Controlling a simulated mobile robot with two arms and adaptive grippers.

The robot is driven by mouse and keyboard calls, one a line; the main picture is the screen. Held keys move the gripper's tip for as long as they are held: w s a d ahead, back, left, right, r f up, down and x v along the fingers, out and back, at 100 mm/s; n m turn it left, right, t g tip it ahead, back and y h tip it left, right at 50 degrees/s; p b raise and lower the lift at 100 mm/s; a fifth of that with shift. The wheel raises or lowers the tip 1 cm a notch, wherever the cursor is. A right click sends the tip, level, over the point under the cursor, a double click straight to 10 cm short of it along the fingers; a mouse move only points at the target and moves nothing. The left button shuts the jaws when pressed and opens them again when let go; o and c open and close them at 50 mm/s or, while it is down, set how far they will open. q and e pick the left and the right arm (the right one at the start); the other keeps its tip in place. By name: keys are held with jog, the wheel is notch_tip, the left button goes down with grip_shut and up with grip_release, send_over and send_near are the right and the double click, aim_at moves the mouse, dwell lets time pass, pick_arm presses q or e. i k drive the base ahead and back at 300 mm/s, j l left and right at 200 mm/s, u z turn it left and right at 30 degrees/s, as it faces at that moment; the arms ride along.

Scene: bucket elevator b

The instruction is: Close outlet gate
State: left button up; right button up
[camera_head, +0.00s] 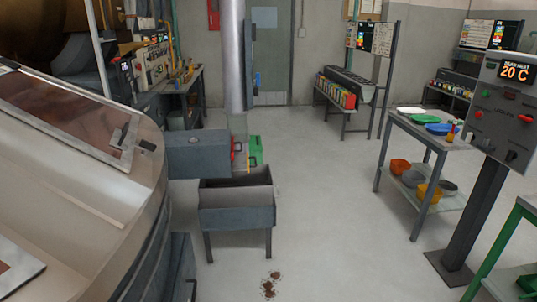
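A grey box (197,155) joins the foot of a tall silver pipe (233,60) left of centre. A red handle part (237,150) sits at the box's right end, and a green plate with a handle (256,152) stands just right of it. One of these may be the outlet gate; I cannot tell which, nor whether it is open. A grey open-topped bin (237,215) on legs stands below and in front, and looks empty from here. Neither of my grippers is in view.
A large metal machine (90,170) fills the left side. A control post (500,110) reading 20 C and a shelf cart (420,140) with bowls stand at right. Brown spill (270,286) marks the floor, which is clear between bin and cart.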

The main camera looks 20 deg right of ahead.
aim_at(241, 162)
jog(key=i+l, duration=0.1)
jog(key=l, duration=0.3)
jog(key=i+l, duration=0.15)
jog(key=l, duration=0.2)
jog(key=i+l, duration=0.1)
jog(key=l, duration=0.3)
jog(key=i+l, duration=0.15)
jog(key=l, duration=0.2)
jog(key=i+l+z, duration=0.1)
jog(key=l, duration=0.3)
jog(key=i+l, duration=0.15)
jog(key=l, duration=0.25)
jog(key=i+l+u, duration=0.2)
jog(key=i, duration=0.35)
